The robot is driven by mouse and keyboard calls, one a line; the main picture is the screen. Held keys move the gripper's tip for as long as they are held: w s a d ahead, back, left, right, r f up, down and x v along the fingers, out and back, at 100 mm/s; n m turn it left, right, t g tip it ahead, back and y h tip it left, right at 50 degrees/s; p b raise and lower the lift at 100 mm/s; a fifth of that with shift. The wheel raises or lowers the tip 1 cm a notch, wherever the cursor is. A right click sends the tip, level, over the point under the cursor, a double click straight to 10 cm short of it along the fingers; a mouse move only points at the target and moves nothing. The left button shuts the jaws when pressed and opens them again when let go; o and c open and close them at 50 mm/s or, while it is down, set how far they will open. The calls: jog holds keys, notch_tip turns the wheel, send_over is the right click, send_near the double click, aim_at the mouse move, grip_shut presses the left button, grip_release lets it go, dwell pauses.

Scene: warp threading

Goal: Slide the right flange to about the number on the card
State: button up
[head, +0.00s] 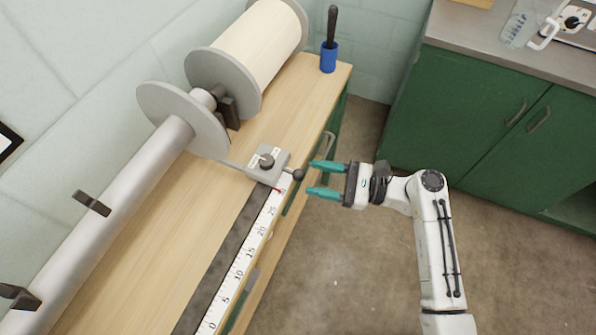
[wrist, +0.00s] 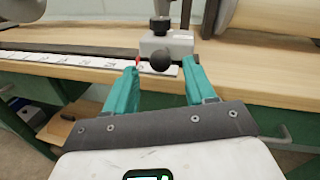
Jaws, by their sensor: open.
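The right flange is a grey disc (head: 206,133) on the bare grey tube, joined by a thin rod to a grey slide block (head: 283,158). The block carries a dark top knob (head: 266,161) and a black ball handle (head: 298,175) on its side. A red pointer (head: 279,189) sits past the 25 on the white scale (head: 247,247). My gripper (head: 309,178) is open, its teal fingertips on either side of the ball handle, without a visible grip. The wrist view shows the ball (wrist: 161,60) between the fingertips. No card number is readable.
A wound spool (head: 258,45) and a blue cup (head: 329,57) are at the bench's far end. Dark brackets (head: 92,203) stand along the tube. Green cabinets (head: 480,115) stand at the right. A dark-framed panel (head: 8,141) is cut off at the left edge. The floor between is clear.

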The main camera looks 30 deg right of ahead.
aim_at(298, 175)
jog(key=shift+x, duration=2.65)
jog(key=shift+c, duration=0.3)
grip_shut()
